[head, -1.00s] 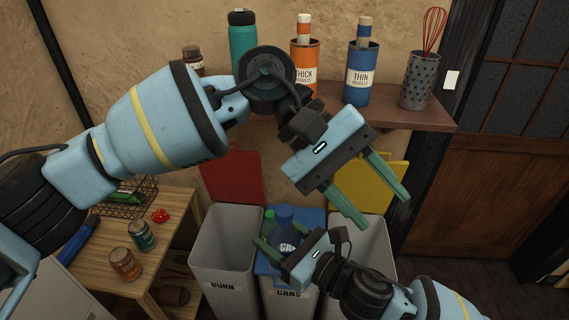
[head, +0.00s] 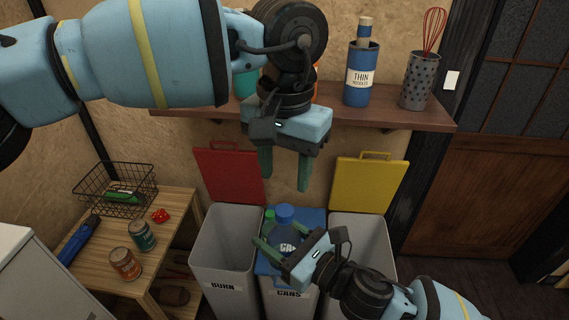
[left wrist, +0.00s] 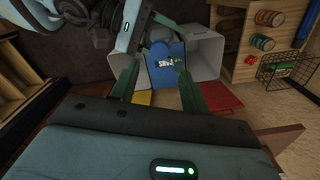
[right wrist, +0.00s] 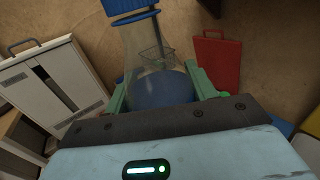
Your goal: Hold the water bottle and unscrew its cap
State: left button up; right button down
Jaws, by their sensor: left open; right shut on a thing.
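The water bottle (head: 283,240) is clear with a blue cap (head: 285,212) and stands upright above the middle bin in the head view. My right gripper (head: 268,250) is shut on the bottle's body from the right. In the right wrist view the clear bottle (right wrist: 158,65) sits between the green fingers, with its blue cap (right wrist: 125,8) at the top edge. My left gripper (head: 285,182) is open and empty, pointing down, above the bottle and its cap. In the left wrist view its green fingers (left wrist: 160,85) are spread apart.
Bins with red (head: 230,177) and yellow (head: 368,185) lids stand either side of the blue-lidded middle bin (head: 305,222). A wall shelf (head: 400,120) with canisters is behind my left gripper. A wooden table (head: 185,215) with cans and a wire basket (head: 115,185) is at left.

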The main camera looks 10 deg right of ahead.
aim_at(284, 209)
pick_arm(q)
jog(key=shift+f, duration=3.8)
